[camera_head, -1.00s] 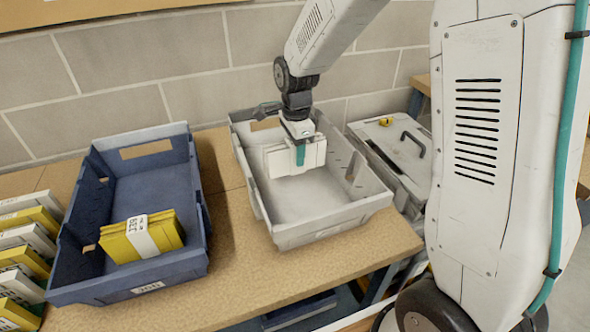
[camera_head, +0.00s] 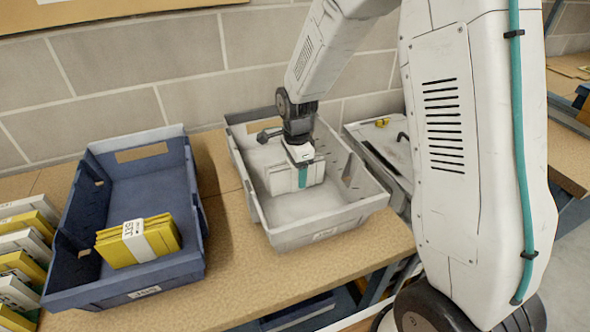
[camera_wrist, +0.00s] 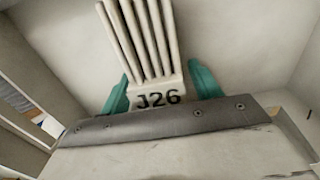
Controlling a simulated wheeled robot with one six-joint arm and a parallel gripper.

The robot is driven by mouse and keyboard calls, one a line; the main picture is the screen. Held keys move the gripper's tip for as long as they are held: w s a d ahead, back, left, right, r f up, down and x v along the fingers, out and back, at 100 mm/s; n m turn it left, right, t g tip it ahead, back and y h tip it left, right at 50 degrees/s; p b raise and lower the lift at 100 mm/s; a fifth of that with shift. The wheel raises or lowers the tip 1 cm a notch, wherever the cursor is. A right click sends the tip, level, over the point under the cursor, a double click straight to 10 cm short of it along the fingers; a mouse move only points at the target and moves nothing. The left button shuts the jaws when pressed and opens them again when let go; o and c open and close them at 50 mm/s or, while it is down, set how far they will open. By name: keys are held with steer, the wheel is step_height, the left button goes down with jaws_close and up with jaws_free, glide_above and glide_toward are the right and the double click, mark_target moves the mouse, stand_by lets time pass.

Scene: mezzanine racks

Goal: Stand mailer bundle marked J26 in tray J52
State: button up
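The white mailer bundle (camera_head: 290,179) is upright in my gripper, inside the grey tray (camera_head: 327,223) near its back part. In the wrist view, the bundle's band (camera_wrist: 158,97) reads J26, with several pale mailers edge-on above it. My gripper (camera_head: 303,176) has its teal fingers on both sides of the band and is shut on the bundle. The wrist view shows both fingertips (camera_wrist: 160,88) against it. I cannot tell whether the bundle's bottom touches the tray floor. The tray's front label is too blurred to read surely.
A blue tray (camera_head: 197,215) to the left holds a yellow bundle (camera_head: 139,240) with a white band. White and yellow bundles (camera_head: 20,262) line the far left. A grey lidded box (camera_head: 382,150) stands right of the grey tray. A block wall (camera_head: 120,80) is behind.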

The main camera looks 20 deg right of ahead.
step_height(320, 180, up, 12)
steer(key=shift+r, duration=0.1)
steer(key=shift+s+r, duration=0.3)
steer(key=shift+r, duration=0.05)
steer(key=s+d+r+n, duration=0.1)
steer(key=s+r+n, duration=0.2)
steer(key=s+n, duration=0.3)
steer(key=s+r+n, duration=0.3)
steer(key=s+n, duration=0.3)
steer(key=s, duration=0.7)
steer(key=s+d+r+n+t, duration=0.1)
steer(key=s+r+n, duration=0.2)
steer(key=s+n, duration=0.3)
steer(key=s, duration=0.4)
steer(key=shift+s+d+r, duration=0.3)
